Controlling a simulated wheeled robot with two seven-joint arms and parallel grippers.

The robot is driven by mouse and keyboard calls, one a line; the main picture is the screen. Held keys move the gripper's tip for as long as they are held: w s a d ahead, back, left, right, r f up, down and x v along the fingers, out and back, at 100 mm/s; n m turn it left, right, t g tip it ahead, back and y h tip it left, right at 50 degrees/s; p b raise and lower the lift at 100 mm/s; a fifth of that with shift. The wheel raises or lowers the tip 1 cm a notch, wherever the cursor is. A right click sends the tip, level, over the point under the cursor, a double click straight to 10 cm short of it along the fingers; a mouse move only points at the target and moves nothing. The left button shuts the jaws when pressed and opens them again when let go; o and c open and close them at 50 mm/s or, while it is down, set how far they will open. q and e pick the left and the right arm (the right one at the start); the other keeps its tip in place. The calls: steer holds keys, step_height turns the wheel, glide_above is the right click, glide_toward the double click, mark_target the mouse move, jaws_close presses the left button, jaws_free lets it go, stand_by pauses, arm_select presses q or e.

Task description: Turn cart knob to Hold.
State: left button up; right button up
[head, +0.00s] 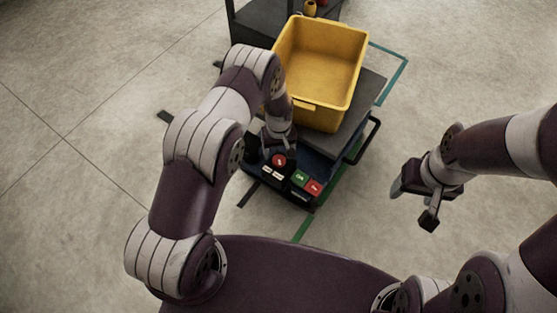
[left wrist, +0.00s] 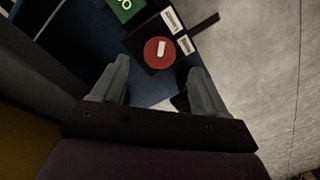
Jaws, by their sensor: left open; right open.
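The red round cart knob (head: 279,160) sits on the dark control panel (head: 289,190) at the cart's near end. In the left wrist view the knob (left wrist: 152,60) shows a short white mark on its face. Two white labels (left wrist: 183,45) lie beside it; their words are too small to read. My left gripper (head: 277,146) is open just behind the knob. In the left wrist view its fingers (left wrist: 158,85) are spread, with the knob ahead of the gap between them, apparently not touched. My right gripper (head: 413,207) is open and empty, off to the right above the floor.
A yellow bin (head: 318,106) stands on the cart's grey deck (head: 366,96). A green button (head: 300,178) and a red button (head: 314,187) are right of the knob. A black handle (head: 374,135) sticks out at the right. Open floor lies on both sides.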

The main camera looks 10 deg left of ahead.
mark_target(279, 160)
arm_select(q)
step_height(279, 160, down, 5)
steer(key=shift+f+b, duration=0.1)
steer(key=shift+b, duration=0.75)
steer(key=c, duration=1.1)
steer(key=shift+o, duration=0.2)
